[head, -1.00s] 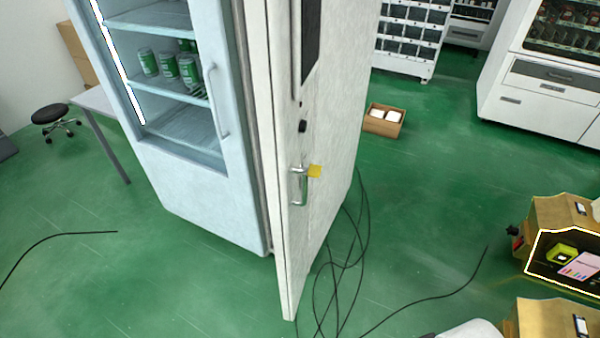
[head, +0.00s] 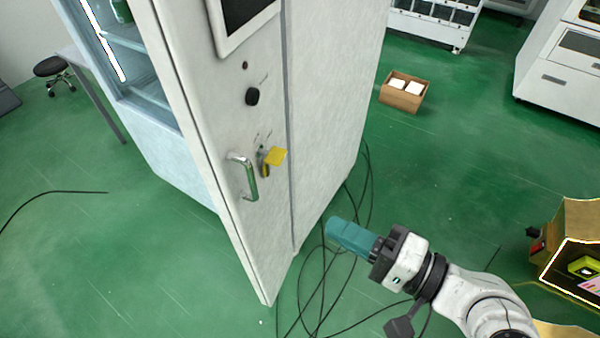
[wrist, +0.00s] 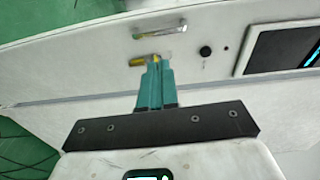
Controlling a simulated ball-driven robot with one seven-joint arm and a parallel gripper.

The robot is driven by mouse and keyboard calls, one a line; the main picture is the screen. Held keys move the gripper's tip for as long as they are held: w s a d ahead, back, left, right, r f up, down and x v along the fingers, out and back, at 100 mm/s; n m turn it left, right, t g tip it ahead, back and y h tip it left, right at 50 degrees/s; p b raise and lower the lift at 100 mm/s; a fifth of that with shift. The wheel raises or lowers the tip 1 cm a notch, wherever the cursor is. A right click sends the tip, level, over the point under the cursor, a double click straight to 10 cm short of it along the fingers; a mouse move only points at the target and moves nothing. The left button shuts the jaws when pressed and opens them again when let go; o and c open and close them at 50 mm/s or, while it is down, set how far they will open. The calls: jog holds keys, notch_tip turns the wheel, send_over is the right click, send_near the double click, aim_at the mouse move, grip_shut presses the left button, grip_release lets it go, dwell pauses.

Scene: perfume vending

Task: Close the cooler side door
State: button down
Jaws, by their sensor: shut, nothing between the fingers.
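The cooler side door (head: 225,185) is a tall pale panel with a bar handle (head: 245,177), a yellow tag (head: 275,156) by the lock, a black knob and a dark screen. Its lower front corner projects forward of the glass-fronted cooler section (head: 165,145), so it looks ajar; the exact gap is hidden. My gripper (head: 331,229), with teal fingers, is shut and empty, to the right of the door and apparently apart from it. In the wrist view my fingertips (wrist: 157,60) point at the door face just below the tag and handle (wrist: 160,36).
Black cables (head: 318,285) loop on the green floor beneath my gripper. A small cardboard box (head: 403,92) stands behind, and golden boxes (head: 572,245) are at right. A stool (head: 54,70) is at far left.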

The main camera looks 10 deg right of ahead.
jog(key=p, duration=0.1)
send_near(253, 179)
jog(key=x, duration=0.6)
jog(key=shift+w+a+f, duration=0.15)
jog(key=shift+w+a, duration=0.1)
jog(key=shift+w, duration=0.05)
jog(key=shift+a, duration=0.1)
